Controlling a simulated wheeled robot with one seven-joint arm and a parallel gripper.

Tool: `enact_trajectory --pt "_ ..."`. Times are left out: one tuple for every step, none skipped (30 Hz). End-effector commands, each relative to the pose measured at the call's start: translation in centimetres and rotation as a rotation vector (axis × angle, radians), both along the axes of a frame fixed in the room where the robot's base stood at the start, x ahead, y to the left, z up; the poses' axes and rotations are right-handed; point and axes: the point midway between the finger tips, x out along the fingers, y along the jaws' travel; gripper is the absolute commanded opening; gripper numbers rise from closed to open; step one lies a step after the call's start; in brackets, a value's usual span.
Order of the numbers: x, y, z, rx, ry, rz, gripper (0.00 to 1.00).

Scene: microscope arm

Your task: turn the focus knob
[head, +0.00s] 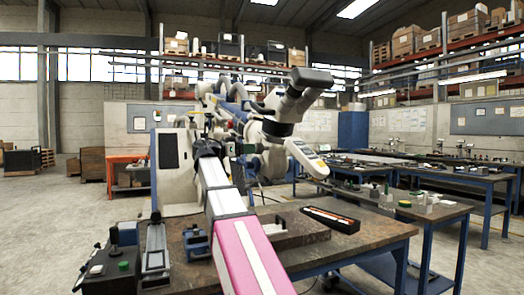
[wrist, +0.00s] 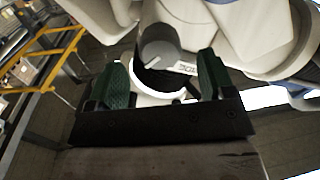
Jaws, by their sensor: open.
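The focus knob (wrist: 160,43) is a grey round knob with a white pointer line, on the pale microscope arm in the wrist view. A black ring and a small lettered label lie beside it. My gripper (wrist: 162,62) is open, its two green fingers apart on either side of the knob's area, with a gap to each side. Whether the fingertips reach as deep as the knob is hard to tell.
A brown-topped workbench (head: 375,232) stands below, holding a black tray with an orange edge (head: 331,219), a blue vise-like tool (head: 196,241) and a control box with a joystick (head: 112,262). More blue benches stand at right. Open floor lies at left.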

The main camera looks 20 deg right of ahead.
Motion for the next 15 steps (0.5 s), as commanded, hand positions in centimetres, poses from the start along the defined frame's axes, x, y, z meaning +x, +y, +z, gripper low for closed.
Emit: enact_trajectory --pt "0.0 -1.0 0.0 0.000 0.000 -0.003 0.76" --pt "0.0 -1.6 0.0 0.000 0.000 -0.003 0.76" --pt "0.0 -2.3 0.0 0.000 0.000 -0.003 0.76" --pt "0.1 -2.8 0.0 0.000 0.000 -0.002 0.76" --pt "0.1 -3.3 0.0 0.000 0.000 -0.002 0.76" --pt "0.1 -3.9 0.0 0.001 0.000 -0.002 0.76" --pt "0.1 -4.4 0.0 0.001 0.000 -0.002 0.76" --pt "0.1 -4.8 0.0 0.001 0.000 -0.002 0.76" --pt "0.2 -5.3 0.0 0.000 0.000 -0.001 0.76" --pt "0.2 -5.6 0.0 0.000 0.000 -0.001 0.76" --pt "0.2 -5.9 0.0 0.000 0.000 -0.001 0.76" --pt "0.2 -6.3 0.0 0.000 0.000 -0.002 0.76" --pt "0.2 -6.5 0.0 0.000 0.000 -0.002 0.76" --pt "0.2 -6.7 0.0 0.000 0.000 -0.001 0.76" --pt "0.2 -6.8 0.0 0.000 0.000 0.000 0.76"
